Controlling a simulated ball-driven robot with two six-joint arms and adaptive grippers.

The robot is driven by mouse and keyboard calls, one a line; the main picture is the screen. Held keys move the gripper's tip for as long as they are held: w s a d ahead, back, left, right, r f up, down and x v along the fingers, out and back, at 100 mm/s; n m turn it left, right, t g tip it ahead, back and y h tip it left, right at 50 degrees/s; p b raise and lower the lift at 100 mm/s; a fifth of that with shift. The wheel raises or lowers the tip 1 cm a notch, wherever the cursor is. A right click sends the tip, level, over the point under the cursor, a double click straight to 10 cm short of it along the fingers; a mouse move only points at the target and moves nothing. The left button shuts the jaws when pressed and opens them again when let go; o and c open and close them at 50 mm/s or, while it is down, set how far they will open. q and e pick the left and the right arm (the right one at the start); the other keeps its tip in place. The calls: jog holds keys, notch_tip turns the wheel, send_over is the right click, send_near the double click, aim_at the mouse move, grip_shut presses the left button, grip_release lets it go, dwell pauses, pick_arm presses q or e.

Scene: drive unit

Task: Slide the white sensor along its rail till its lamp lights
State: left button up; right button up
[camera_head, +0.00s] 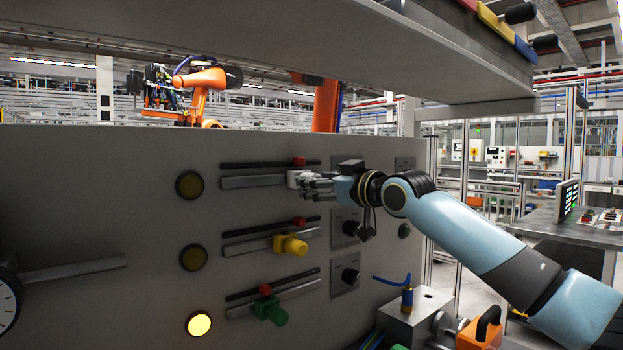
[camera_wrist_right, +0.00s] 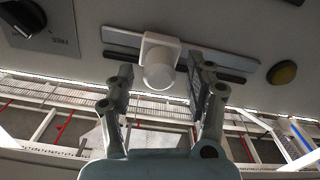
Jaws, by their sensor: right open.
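The white sensor (camera_head: 293,179) sits near the right end of the topmost grey rail (camera_head: 250,181) on the panel. In the wrist view the white sensor (camera_wrist_right: 159,62) stands on its rail (camera_wrist_right: 215,60) between my open fingers. My right gripper (camera_head: 312,182) is open and close to the sensor; whether a finger touches it I cannot tell. The round lamp (camera_head: 189,184) left of this rail is dark amber, unlit; it also shows in the wrist view (camera_wrist_right: 282,73). My left gripper is not in view.
Below are a yellow sensor (camera_head: 290,244) with a dark lamp (camera_head: 193,257) and a green sensor (camera_head: 270,310) with a lit lamp (camera_head: 198,324). A red marker (camera_head: 298,161) sits above the top rail. Black knobs (camera_head: 350,276) are at right. A shelf (camera_head: 300,40) overhangs the panel.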

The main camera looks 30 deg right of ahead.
jog(key=shift+w+a, duration=0.1)
jog(key=shift+w, duration=1.2)
grip_shut()
